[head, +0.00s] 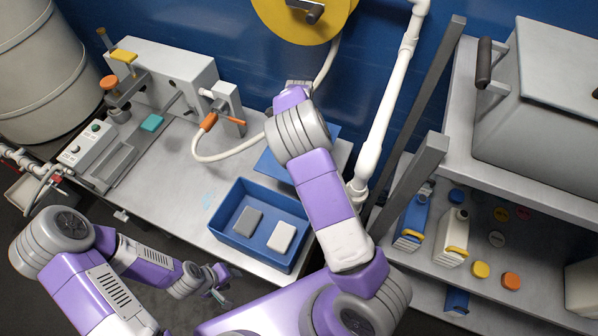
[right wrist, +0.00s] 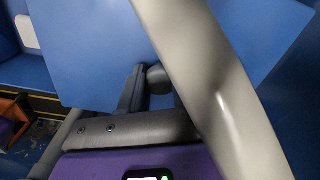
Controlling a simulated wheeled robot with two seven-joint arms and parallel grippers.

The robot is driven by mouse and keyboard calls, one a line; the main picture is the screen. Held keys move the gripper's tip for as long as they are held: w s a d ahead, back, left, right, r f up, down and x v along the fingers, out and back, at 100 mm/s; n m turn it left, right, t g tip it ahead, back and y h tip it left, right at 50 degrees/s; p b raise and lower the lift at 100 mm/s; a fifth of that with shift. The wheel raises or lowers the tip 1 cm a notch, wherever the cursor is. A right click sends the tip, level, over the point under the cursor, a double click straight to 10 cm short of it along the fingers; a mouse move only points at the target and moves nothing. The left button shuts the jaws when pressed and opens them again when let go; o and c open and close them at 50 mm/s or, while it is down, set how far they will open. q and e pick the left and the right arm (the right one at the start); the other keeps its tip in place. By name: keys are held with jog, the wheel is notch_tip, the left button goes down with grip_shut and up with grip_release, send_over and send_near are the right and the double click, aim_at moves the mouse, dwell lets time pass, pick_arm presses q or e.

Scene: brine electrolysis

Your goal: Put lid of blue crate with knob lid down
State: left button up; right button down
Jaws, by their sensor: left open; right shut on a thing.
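The open blue crate (head: 222,236) stands near the front edge of the metal table and holds a grey block (head: 247,221) and a white block (head: 281,237). The flat blue lid (head: 272,171) is just behind the crate, partly covered by my right arm. In the right wrist view the lid (right wrist: 95,50) fills much of the picture. My right gripper (right wrist: 152,88) is shut on its dark knob (right wrist: 158,76); the head view hides this gripper. Whether the lid touches the table is unclear.
A pale hose (right wrist: 215,95) crosses close in front of the right wrist camera. A white pipe (head: 375,125) rises right of my arm. Grey apparatus (head: 165,75) stands at the table's back left. Shelves with bottles (head: 450,238) are right. The table left of the crate is mostly clear.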

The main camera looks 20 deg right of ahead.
notch_tip(320, 180, down, 17)
jog(key=shift+b, duration=0.7)
jog(key=shift+f, duration=0.15)
jog(key=c, duration=0.8)
grip_release()
jog(key=shift+r, duration=0.25)
notch_tip(320, 180, up, 12)
jog(key=shift+f+p, duration=0.1)
jog(key=shift+p, duration=0.4)
